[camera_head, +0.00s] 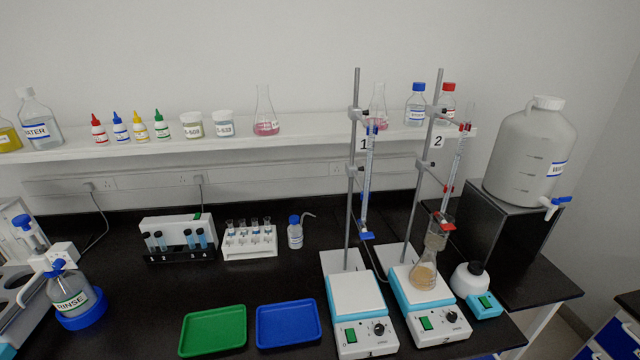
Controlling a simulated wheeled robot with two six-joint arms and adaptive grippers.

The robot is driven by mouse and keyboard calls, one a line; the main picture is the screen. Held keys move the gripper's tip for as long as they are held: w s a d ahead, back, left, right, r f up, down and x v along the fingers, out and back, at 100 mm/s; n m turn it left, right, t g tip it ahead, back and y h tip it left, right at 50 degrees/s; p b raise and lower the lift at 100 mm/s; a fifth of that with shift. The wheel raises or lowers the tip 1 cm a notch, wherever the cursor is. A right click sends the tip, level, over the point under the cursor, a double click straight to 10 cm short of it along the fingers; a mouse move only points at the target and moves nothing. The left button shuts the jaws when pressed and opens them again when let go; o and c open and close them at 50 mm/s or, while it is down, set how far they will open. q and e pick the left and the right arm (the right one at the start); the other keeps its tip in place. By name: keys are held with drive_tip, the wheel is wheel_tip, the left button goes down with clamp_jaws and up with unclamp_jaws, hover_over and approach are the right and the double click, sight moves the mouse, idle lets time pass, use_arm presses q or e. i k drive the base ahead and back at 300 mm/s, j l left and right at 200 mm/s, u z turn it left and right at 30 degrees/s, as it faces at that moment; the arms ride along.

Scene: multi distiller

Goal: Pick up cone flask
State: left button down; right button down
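A cone flask (425,268) with tan liquid is on the right stirrer plate (444,297), below the burette (456,165) of stand 2. Its upper part is partly confused with the red clamp parts in front of or behind it. A second cone flask (265,112) with pink liquid is upright on the wall shelf. A third cone flask (378,104), also with pink liquid, is on the shelf, partly hidden by stand 1. Neither of my grippers is in view.
The left stirrer plate (355,298) is beside the right one, with upright stand rods behind both. A green tray (213,329) and a blue tray (288,325) lie at the front. A large white carboy (530,150) stands at the right.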

sight(423, 276)
drive_tip(key=l+u, duration=0.15)
drive_tip(key=l, duration=1.85)
drive_tip(key=u, duration=0.1)
drive_tip(key=k+l, duration=0.05)
